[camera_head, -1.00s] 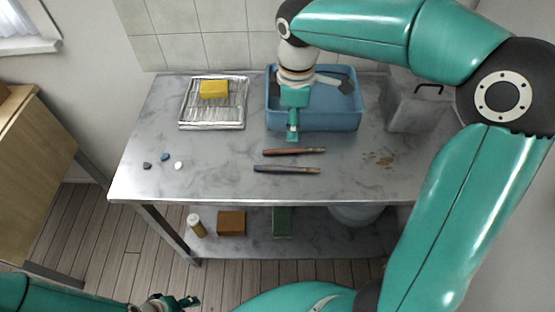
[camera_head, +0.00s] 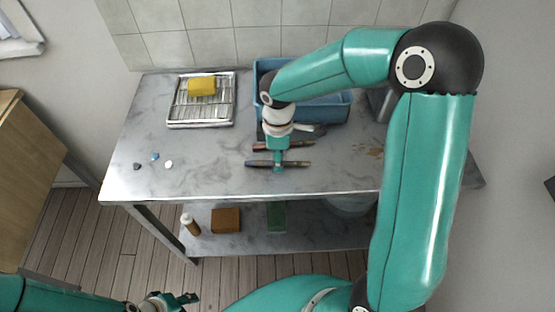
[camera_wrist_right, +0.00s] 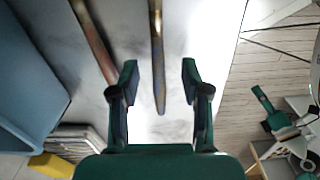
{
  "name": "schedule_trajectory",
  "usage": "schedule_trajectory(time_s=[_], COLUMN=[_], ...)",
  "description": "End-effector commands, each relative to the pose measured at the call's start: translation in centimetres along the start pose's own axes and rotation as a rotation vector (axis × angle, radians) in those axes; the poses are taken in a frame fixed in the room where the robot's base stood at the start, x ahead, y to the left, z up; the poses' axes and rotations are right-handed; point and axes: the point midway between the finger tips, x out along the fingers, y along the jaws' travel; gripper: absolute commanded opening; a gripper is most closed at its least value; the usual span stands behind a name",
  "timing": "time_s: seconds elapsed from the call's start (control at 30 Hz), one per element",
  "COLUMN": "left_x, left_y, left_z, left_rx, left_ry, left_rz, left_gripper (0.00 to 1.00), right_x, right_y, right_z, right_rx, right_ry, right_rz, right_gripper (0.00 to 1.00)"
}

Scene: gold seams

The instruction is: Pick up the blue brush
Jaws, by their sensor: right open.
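The blue brush (camera_head: 259,164) lies on the grey marble-topped table (camera_head: 215,182), near its front edge. It also shows in the right wrist view (camera_wrist_right: 157,45), running lengthwise between the fingers. A reddish-brown brush (camera_head: 263,147) lies roughly parallel behind it, and in the right wrist view it lies left of the fingers (camera_wrist_right: 92,38). My right gripper (camera_head: 279,169) is over the middle of the blue brush. Its fingers (camera_wrist_right: 159,72) are open on either side of the brush, apart from it. My left gripper (camera_head: 178,300) is low at the bottom of the head view, away from the table; its jaws are unclear.
A blue basin (camera_head: 338,112) stands at the back, partly behind my right arm. A wire rack tray (camera_head: 190,115) holds a yellow sponge (camera_head: 201,86). Small pebbles (camera_head: 155,157) lie at the left. A lower shelf (camera_head: 255,240) holds a brown block (camera_head: 226,220) and a bottle (camera_head: 190,224).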

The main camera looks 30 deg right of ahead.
Motion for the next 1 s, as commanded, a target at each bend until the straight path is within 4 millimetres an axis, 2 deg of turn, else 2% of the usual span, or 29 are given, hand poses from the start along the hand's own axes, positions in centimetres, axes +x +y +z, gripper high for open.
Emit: schedule_trajectory(time_s=[0.1,0.37,0.63,1.0], left_x=[-0.02,-0.01,-0.01,-0.01], left_y=[0.01,0.0,0.0,0.0], left_z=[0.0,0.0,0.0,0.0], left_rx=[0.0,0.0,0.0,0.0], left_ry=[0.0,0.0,0.0,0.0], left_rz=[0.0,0.0,0.0,0.0], left_gripper=[0.4,0.4,0.4,0.4], right_x=[1.15,1.35,1.33,1.21], right_y=[0.02,0.04,0.05,0.06], right_z=[0.01,-0.02,-0.02,-0.01], right_rx=[-0.001,-0.001,-0.001,0.0], right_ry=[-0.001,0.001,0.001,0.001], right_rz=[0.0,0.002,0.002,0.002], right_gripper=[0.47,0.47,0.02,0.0])
